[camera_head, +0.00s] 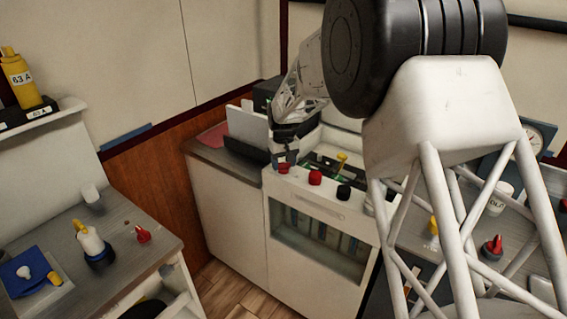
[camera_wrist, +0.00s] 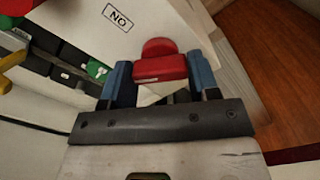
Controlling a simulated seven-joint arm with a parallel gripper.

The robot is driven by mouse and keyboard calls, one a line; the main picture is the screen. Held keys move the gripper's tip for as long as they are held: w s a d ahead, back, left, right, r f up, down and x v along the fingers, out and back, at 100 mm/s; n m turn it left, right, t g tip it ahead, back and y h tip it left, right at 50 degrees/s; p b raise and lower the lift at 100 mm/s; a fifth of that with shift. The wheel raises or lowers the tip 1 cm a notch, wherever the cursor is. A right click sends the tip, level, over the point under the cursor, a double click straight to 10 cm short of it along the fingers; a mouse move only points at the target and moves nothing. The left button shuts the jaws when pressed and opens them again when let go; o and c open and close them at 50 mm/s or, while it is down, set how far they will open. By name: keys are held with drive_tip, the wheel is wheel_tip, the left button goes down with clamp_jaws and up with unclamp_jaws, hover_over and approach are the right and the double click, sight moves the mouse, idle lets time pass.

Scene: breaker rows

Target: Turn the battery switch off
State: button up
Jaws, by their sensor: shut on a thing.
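My gripper (camera_head: 286,158) is over the left front end of the white console (camera_head: 318,199). In the wrist view its two blue fingers (camera_wrist: 160,72) are on either side of a red switch handle (camera_wrist: 160,67), shut on it. The red handle also shows in the head view (camera_head: 284,168), just under the fingers. A label (camera_wrist: 117,16) beside it reads "NO", which may be "ON" seen upside down. No label naming the battery switch can be read. The handle's base is partly hidden by the gripper.
A second red knob (camera_head: 315,178), a black knob (camera_head: 343,192) and a yellow lever (camera_head: 341,159) are to the right on the console. A white folder-like box (camera_head: 247,128) stands behind left. My arm hides the console's right part. The left bench (camera_head: 120,213) holds several switches.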

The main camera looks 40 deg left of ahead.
sight(283, 163)
drive_tip(key=n, duration=0.6)
drive_tip(key=shift+n, duration=0.3)
idle(0.4)
drive_tip(key=o, duration=0.9)
drive_tip(key=shift+r, duration=0.15)
drive_tip(key=shift+r, duration=3.8)
